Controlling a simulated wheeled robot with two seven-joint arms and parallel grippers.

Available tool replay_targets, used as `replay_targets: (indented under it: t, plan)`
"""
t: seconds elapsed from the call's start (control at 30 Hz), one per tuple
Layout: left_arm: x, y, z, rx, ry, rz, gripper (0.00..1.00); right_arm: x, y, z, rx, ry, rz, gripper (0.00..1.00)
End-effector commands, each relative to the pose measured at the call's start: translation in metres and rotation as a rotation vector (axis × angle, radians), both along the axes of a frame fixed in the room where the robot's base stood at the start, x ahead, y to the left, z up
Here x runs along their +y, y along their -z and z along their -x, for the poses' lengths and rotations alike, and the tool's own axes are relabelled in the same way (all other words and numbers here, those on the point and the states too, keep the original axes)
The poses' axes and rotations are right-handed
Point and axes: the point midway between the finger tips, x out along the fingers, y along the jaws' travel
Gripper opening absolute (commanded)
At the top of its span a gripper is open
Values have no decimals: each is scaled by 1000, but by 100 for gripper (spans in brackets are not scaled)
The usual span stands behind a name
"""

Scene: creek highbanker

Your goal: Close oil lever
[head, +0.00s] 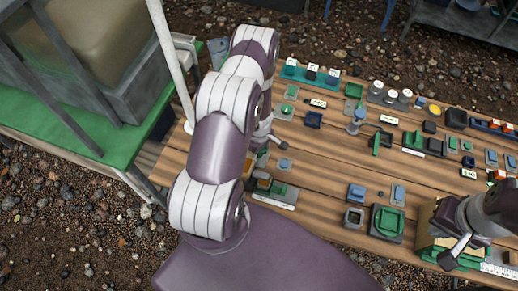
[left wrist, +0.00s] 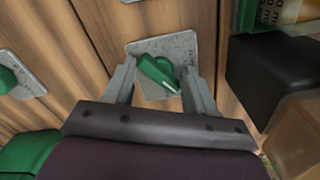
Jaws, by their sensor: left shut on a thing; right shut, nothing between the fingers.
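The oil lever, a green handle (left wrist: 157,74) on a grey metal plate (left wrist: 178,44), is in the middle of the left wrist view. My left gripper (left wrist: 160,82) has its fingers on either side of the green handle and is shut on it. In the head view, my left arm hides most of that gripper and the lever under it. My right gripper (head: 453,251) is shut and empty at the lower right, over the front right part of the bench.
The wooden bench (head: 325,153) holds several small green, blue and grey switches and knobs. A dark block (left wrist: 268,75) stands close right of the left gripper. A green-topped stand (head: 100,142) with a tank is at the left, beside a white post (head: 172,65).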

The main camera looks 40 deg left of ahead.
Motion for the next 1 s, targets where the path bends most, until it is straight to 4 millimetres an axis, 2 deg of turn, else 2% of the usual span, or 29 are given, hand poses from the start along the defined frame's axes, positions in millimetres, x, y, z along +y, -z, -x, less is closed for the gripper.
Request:
replay_targets:
  t: [0.6,1.0]
  plan:
    - [0,-1,-1,-2,-580,0,25,0,-3,0,0,0,0,0]
    - [0,-1,-1,-2,-877,-1,25,0,-3,0,0,0,0,0]
